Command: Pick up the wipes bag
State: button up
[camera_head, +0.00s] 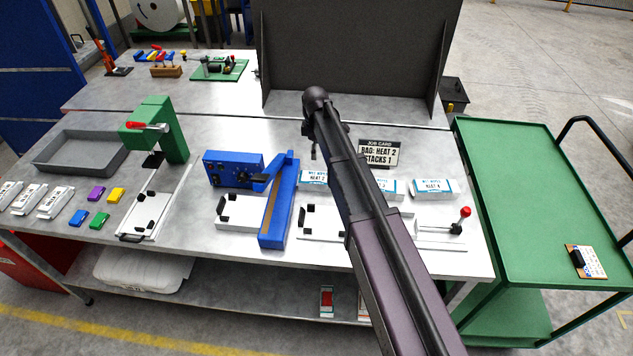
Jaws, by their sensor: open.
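Several white packs with blue edges lie in a row behind the front fixtures. One reads "HEAT 2" (314,177), and the right one reads "HEAT 4" (433,187). Another pack (394,189) between them is partly hidden by my arm. I cannot tell which is the wipes bag. White packs with dark print (55,203) also lie at the bench's left end. My arm crosses the bench from the lower right, up to a dark rounded joint. My gripper's jaws cannot be made out.
A job card (379,154) reads "BAG: HEAT 2, STACKS 1". A blue sealer-like device (279,204), a green press (160,125) and a grey tray (84,150) stand on the bench (215,232). A green cart (530,200) stands at right, mostly clear.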

aim_at(316, 177)
jog(key=shift+f, duration=0.15)
notch_tip(316, 177, down, 8)
jog(key=b, duration=0.8)
jog(key=shift+f+b, duration=0.15)
jog(key=shift+b, duration=0.15)
jog(key=shift+f, duration=0.15)
dwell(0.3)
jog(key=shift+d+f+b, duration=0.1)
jog(key=shift+f+b, duration=2.4)
jog(key=shift+b, duration=0.1)
jog(key=c, duration=0.9)
jog(key=shift+o, duration=0.2)
jog(key=shift+r, duration=0.1)
jog(key=shift+r, duration=0.15)
notch_tip(316, 177, up, 10)
jog(key=p, duration=1)
jog(key=shift+f, duration=0.2)
